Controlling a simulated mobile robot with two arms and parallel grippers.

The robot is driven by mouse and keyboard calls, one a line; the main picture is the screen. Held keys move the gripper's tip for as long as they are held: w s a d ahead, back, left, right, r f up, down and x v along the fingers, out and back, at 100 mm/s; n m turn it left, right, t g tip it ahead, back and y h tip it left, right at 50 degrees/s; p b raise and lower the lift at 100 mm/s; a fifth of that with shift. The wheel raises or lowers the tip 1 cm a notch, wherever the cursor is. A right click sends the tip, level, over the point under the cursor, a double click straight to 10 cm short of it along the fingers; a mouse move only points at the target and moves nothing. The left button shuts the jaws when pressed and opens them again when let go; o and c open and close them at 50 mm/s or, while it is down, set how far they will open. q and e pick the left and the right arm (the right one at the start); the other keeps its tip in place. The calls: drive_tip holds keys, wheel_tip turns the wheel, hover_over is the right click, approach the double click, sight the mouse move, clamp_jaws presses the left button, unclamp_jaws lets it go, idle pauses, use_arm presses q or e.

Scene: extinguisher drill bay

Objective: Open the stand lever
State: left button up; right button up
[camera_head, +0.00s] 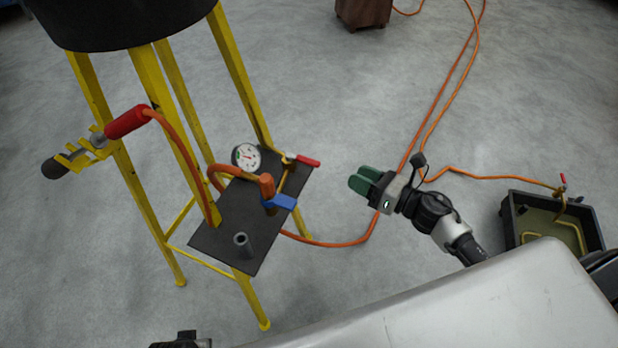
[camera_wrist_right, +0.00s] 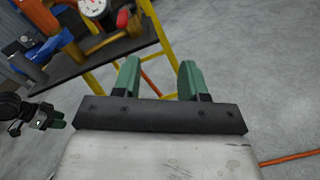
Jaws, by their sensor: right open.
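The yellow stand (camera_head: 235,75) carries a dark tilted-looking shelf (camera_head: 215,240) with valves and a gauge. A blue lever (camera_head: 280,202) sits at the shelf's right edge, beside an orange-brown fitting. A red lever (camera_head: 307,160) sticks out to the right at the back of the shelf. I cannot tell which is the stand lever. My right gripper (camera_head: 362,181) is right of the stand, open and empty, apart from both levers. Its green fingers (camera_wrist_right: 159,78) are spread in the wrist view. My left gripper (camera_wrist_right: 56,119) shows small at that view's left edge; its jaw state is unclear.
A white round gauge (camera_head: 246,157) and an upright grey pipe stub (camera_head: 242,242) are on the shelf. A red-gripped nozzle (camera_head: 127,121) hangs at the stand's left. Orange hose (camera_head: 330,243) crosses the floor. A dark tray (camera_head: 528,208) stands at right, with a small red lever (camera_head: 563,179).

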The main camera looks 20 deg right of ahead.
sight(320, 164)
drive_tip(key=w+a+r+n+y, duration=0.1)
drive_tip(key=w+a+n, duration=0.1)
drive_tip(key=a, duration=0.1)
drive_tip(key=w+a+r+n+g, duration=0.1)
drive_tip(key=w+a+n, duration=0.1)
drive_tip(key=a, duration=0.2)
drive_tip(key=w+a+r+n+y, duration=0.1)
drive_tip(key=w+a+n, duration=0.1)
drive_tip(key=a, duration=0.1)
drive_tip(key=shift+a+r+n+g+y, duration=0.2)
drive_tip(key=shift+a+n+g+y, duration=0.1)
drive_tip(key=shift+a+n+g, duration=0.1)
use_arm(q)
drive_tip(key=shift+x, duration=0.85)
drive_tip(key=shift+s, duration=0.2)
use_arm(e)
clamp_jaws()
